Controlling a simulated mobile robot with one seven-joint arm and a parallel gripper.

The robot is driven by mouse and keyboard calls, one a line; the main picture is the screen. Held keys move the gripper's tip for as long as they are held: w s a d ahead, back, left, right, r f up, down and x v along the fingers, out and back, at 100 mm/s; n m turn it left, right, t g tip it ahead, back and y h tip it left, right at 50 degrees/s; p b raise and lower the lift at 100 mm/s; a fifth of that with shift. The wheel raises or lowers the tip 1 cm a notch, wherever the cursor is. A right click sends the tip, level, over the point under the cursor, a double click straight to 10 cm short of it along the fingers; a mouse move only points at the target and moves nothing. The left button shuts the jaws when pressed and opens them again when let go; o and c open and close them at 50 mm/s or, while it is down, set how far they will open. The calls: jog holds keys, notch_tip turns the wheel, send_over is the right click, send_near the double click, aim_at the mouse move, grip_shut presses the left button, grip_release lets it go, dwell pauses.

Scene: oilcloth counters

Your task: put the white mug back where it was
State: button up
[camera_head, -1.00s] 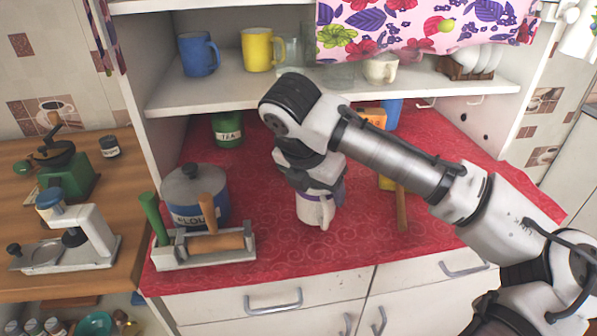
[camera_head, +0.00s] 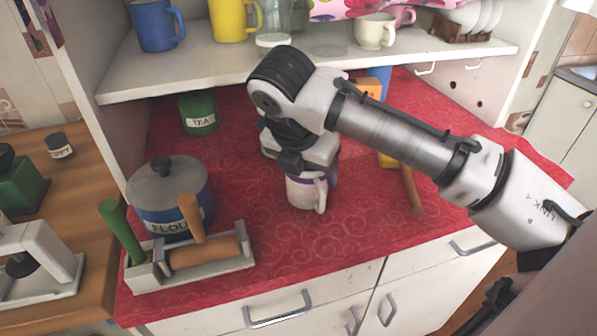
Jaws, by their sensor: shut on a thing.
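The white mug (camera_head: 305,194) with a purple band near its rim is upright at the red oilcloth counter (camera_head: 350,240), its handle facing front right. I cannot tell whether its base touches the cloth. My gripper (camera_head: 304,174) comes down from above and is shut on the mug at its rim. The wrist hides the fingertips and the mug's top.
A blue flour pot (camera_head: 168,195) and a rack with rolling pins (camera_head: 190,262) stand to the left. A green tea tin (camera_head: 199,113) is behind. A wooden-handled tool (camera_head: 411,187) lies to the right. The shelf above holds a blue mug (camera_head: 156,26), yellow mug (camera_head: 231,18) and cream cup (camera_head: 374,31). The front cloth is clear.

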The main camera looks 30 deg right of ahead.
jog(key=shift+s, duration=0.1)
jog(key=shift+f, duration=0.1)
jog(key=o, duration=1.2)
jog(key=shift+c, duration=0.2)
